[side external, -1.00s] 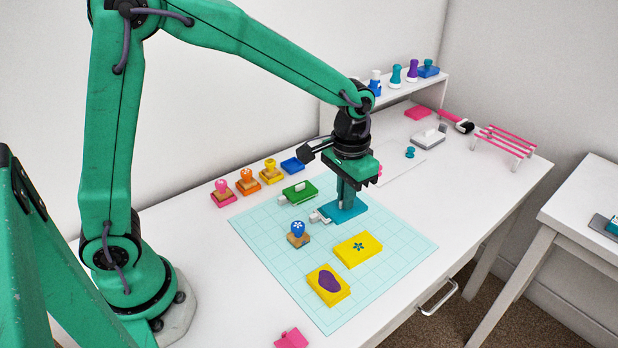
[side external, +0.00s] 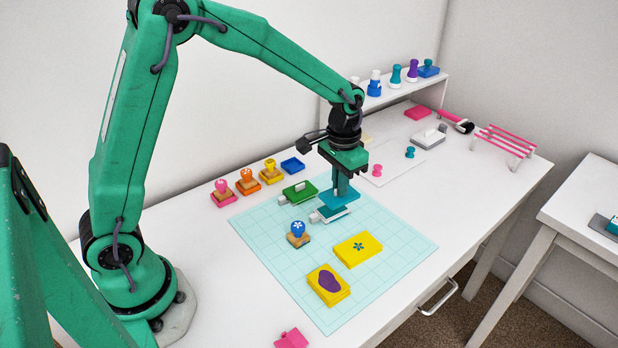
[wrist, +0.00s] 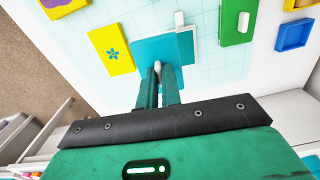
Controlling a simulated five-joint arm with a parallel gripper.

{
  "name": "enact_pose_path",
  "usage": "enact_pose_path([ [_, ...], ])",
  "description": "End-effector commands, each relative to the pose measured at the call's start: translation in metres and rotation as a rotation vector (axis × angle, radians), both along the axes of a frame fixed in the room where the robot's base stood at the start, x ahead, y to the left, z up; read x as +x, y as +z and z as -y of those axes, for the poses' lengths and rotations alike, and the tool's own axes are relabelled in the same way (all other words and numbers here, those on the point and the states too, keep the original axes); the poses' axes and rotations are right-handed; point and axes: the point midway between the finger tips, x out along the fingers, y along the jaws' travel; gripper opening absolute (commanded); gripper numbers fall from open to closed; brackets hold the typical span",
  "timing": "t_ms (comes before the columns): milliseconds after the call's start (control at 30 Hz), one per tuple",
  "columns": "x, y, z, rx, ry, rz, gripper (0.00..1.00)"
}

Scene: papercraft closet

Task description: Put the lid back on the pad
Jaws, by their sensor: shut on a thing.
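The teal lid (side external: 344,196) is a flat square plate with a pale knob (wrist: 158,66). My gripper (side external: 341,184) is shut on the knob and holds the lid nearly level, slightly above the open pad. The pad (side external: 333,212) has a white rim, a dark teal inside and a white tab at its left. It lies on the pale teal grid mat (side external: 400,235). The lid is offset from the pad and overhangs only part of it in the side view. In the wrist view my gripper (wrist: 158,75) points at the lid (wrist: 150,47), and the pad's white edge (wrist: 194,38) shows beside it.
A green pad (side external: 300,191) lies close on the left, with a blue tray-like piece (side external: 292,165) behind it. A blue flower stamp (side external: 298,233) stands in front. Several stamps (side external: 247,181) line the back left.

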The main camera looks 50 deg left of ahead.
Motion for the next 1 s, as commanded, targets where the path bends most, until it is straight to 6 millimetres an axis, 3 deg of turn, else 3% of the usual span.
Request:
enact_pose_path([
  [100,0.011,-0.011,-0.022,0.0,0.004,-0.002,0.0],
  [300,0.018,-0.019,-0.039,0.0,0.0,0.0,0.0],
  [1000,0.018,-0.028,-0.04,0.0,-0.001,-0.002,0.0],
])
